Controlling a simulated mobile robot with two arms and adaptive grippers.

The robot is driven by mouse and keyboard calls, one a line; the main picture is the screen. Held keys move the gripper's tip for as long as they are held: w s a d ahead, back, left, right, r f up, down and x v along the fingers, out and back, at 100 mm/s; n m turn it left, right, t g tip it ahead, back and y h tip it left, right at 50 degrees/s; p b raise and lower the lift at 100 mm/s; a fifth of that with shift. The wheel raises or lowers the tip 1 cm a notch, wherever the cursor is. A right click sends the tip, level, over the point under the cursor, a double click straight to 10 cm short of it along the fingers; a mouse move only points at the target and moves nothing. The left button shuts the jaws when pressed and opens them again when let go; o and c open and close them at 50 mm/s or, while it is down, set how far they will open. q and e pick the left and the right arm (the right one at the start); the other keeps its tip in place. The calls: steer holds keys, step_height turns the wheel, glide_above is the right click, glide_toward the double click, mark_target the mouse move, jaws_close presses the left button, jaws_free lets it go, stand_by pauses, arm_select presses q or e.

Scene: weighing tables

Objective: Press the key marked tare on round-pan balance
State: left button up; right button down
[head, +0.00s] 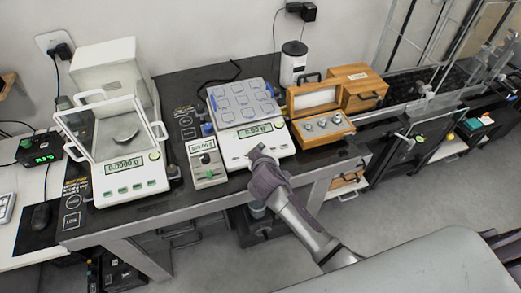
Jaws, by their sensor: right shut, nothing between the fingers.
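The balance with a round pan (125,133) inside a glass draft shield is the white round-pan balance (155,176) at the left of the dark table. Its display (125,164) looks like 0.0000 g. Several small green keys (122,190) line its front; their labels are too small to read. My right gripper (257,151) is shut and empty. It is over the front panel of the other white balance (232,148), which has a square plate, well to the right of the round-pan balance. I cannot tell whether it touches that panel. My left gripper is not in view.
A small grey meter (206,165) stands between the two balances. A black mouse (40,216) lies at far left. The table's front edge (150,222) is clear.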

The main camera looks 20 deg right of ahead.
steer(key=r+p, duration=0.1)
steer(key=s+r+p, duration=0.1)
steer(key=r+p, duration=0.2)
steer(key=p, duration=0.1)
steer(key=shift+s+r, duration=0.25)
steer(key=shift+r, duration=0.15)
stand_by(0.7)
